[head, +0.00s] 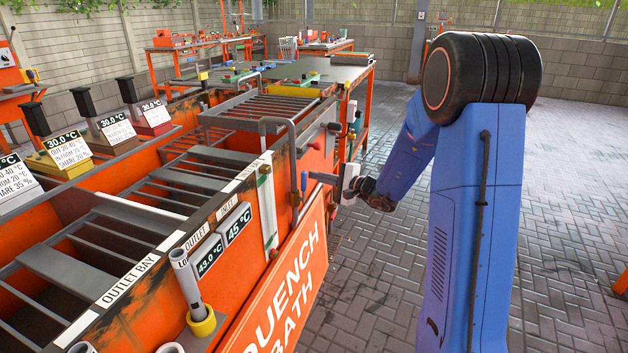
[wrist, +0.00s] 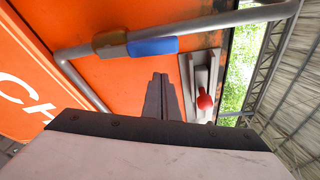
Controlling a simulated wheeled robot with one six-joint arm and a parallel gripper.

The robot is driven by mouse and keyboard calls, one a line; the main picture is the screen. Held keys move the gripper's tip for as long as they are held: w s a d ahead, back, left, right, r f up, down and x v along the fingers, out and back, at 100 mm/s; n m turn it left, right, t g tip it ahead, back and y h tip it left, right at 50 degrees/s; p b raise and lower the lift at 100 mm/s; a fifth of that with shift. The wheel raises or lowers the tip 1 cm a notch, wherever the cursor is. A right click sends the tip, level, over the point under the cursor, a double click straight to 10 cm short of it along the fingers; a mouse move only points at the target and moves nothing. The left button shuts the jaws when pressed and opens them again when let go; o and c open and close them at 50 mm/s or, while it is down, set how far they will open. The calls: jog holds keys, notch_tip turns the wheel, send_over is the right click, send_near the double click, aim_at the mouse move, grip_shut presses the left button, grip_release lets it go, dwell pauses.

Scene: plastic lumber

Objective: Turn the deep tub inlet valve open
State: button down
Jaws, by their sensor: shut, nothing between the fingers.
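A grey pipe (head: 293,150) bends over the rim of the orange quench bath and runs down its side. A valve with a blue handle (wrist: 152,46) and a brownish body (wrist: 109,43) sits on this pipe; the handle appears to lie along the pipe. The blue handle also shows small in the head view (head: 304,181). I see no label reading deep tub. My gripper (wrist: 160,80) is shut and empty, its fingertips just below the blue handle in the wrist view. I cannot tell whether they touch it. In the head view my gripper (head: 325,178) is beside the bath's side.
A red knob (wrist: 204,101) on a grey plate is right of my fingers in the wrist view. Temperature plates reading 43.0 °C (head: 206,256) and 45 °C (head: 235,224) hang on the bath. Paved floor (head: 570,190) is open on the right.

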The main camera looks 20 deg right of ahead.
jog(key=d+f+v, duration=0.1)
jog(key=v, duration=0.8)
jog(key=s+a+r+n+g, duration=0.2)
jog(key=s+a+n+g, duration=0.3)
jog(key=s+a, duration=0.45)
jog(key=s+a+r+n+g, duration=0.2)
jog(key=s+a+n+g, duration=0.3)
jog(key=s, duration=0.8)
jog(key=s+f+n+h, duration=0.1)
jog(key=s+n+h, duration=0.25)
jog(key=s, duration=0.75)
jog(key=s+d+r+n+t+h, duration=0.1)
jog(key=s+d+h, duration=0.5)
jog(key=d, duration=0.3)
jog(key=shift+s, duration=0.7)
